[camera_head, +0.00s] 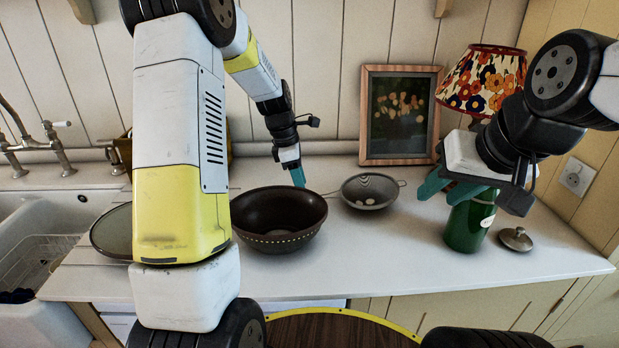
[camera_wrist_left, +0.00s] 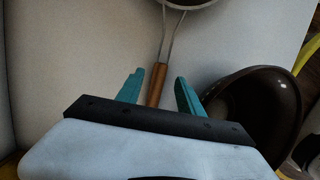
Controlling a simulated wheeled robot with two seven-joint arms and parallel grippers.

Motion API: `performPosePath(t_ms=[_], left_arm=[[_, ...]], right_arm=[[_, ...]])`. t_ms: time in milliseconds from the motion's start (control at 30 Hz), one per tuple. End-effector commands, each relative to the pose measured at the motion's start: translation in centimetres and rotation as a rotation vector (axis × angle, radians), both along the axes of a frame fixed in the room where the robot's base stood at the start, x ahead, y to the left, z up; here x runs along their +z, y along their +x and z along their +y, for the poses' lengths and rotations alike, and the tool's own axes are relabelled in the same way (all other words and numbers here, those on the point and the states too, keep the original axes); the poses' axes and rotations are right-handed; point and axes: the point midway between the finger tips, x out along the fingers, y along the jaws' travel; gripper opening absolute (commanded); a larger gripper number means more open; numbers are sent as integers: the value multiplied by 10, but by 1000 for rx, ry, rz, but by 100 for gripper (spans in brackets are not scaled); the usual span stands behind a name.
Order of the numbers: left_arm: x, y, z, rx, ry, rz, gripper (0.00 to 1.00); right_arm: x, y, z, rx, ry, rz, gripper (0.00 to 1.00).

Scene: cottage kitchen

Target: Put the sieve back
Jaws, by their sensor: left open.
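The sieve (camera_head: 371,188) is a round metal mesh bowl on the counter, right of the dark bowl. Two small pale spots show in it. Its handle points left toward my left gripper (camera_head: 299,176). In the left wrist view the sieve's wooden handle (camera_wrist_left: 157,84) lies between the two teal fingers of my left gripper (camera_wrist_left: 160,88), which stand apart with gaps on both sides. The sieve's bowl is cut off at the top there. My right gripper (camera_head: 450,188) has its teal fingers apart, in front of the top of a green jar (camera_head: 467,228); I see nothing held in it.
A dark brown bowl (camera_head: 279,218) sits close to my left gripper and shows in the left wrist view (camera_wrist_left: 262,108). A framed picture (camera_head: 400,115), a floral lamp (camera_head: 484,78) and a small lid (camera_head: 515,238) stand around the right side. The front middle of the counter (camera_head: 390,260) is clear.

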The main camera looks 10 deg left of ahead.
Motion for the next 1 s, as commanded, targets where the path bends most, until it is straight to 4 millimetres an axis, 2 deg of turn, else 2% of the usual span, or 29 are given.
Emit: performPosePath(t_ms=[200, 400, 667, 767, 833, 1000], left_arm=[[47, -1, 11, 0, 0, -6, 44], [84, -4, 21, 1, 0, -4, 44], [110, -8, 25, -21, 2, -14, 44], [126, -23, 24, -114, 11, -66, 44], [142, -40, 23, -229, 28, -130, 44], [178, -101, 18, -609, 107, -325, 44]], right_arm=[[0, 0, 0, 0, 0, 0, 36], [0, 0, 0, 0, 0, 0, 36], [0, 0, 0, 0, 0, 0, 36], [0, 0, 0, 0, 0, 0, 36], [0, 0, 0, 0, 0, 0, 36], [0, 0, 0, 0, 0, 0, 36]])
